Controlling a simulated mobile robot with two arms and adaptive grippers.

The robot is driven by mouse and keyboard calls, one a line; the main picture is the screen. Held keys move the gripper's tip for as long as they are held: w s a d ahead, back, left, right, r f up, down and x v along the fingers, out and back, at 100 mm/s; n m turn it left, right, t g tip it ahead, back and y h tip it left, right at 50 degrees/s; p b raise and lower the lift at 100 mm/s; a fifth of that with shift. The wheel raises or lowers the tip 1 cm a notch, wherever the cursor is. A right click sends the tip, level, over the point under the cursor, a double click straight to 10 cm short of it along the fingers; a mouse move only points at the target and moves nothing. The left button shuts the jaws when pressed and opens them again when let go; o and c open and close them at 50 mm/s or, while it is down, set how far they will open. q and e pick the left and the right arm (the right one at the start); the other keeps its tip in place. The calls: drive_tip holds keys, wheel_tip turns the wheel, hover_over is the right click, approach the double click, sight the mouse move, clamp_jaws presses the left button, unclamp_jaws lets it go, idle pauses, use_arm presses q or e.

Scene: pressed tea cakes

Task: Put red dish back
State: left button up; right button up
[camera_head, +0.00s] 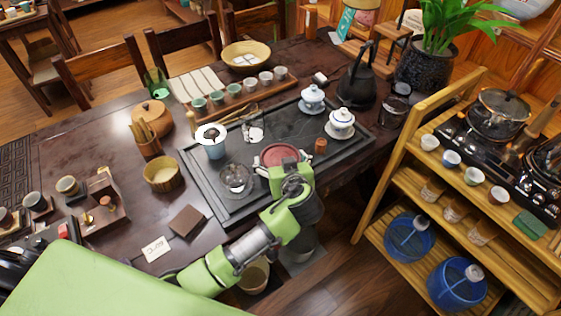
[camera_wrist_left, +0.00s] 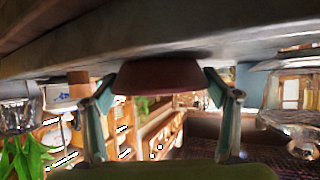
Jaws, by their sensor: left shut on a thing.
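The red dish (camera_head: 279,152) is a round, shallow, dull red dish at the front of the dark tea tray (camera_head: 205,190). My left gripper (camera_head: 284,168) reaches it from the front edge of the table and is shut on it. In the left wrist view, which is upside down, the red dish (camera_wrist_left: 160,77) sits between the two fingers of my left gripper (camera_wrist_left: 165,88), one at each side. Its base is at or very close to the grey tray surface; I cannot tell whether it touches. My right gripper is not in view.
A glass vessel (camera_head: 236,179) stands left of the dish, a small brown cup (camera_head: 320,146) to its right. Lidded white cups (camera_head: 340,123) stand further back right. A wooden shelf (camera_head: 400,180) stands right of the table. The middle of the tray is partly free.

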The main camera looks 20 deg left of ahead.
use_arm(q)
drive_tip(key=shift+r, duration=0.1)
drive_tip(key=o, duration=1.4)
drive_tip(key=shift+f, duration=0.2)
drive_tip(key=shift+o, duration=0.2)
drive_tip(key=shift+r, duration=0.15)
drive_tip(key=v, duration=1.2)
drive_tip(key=shift+b, duration=0.4)
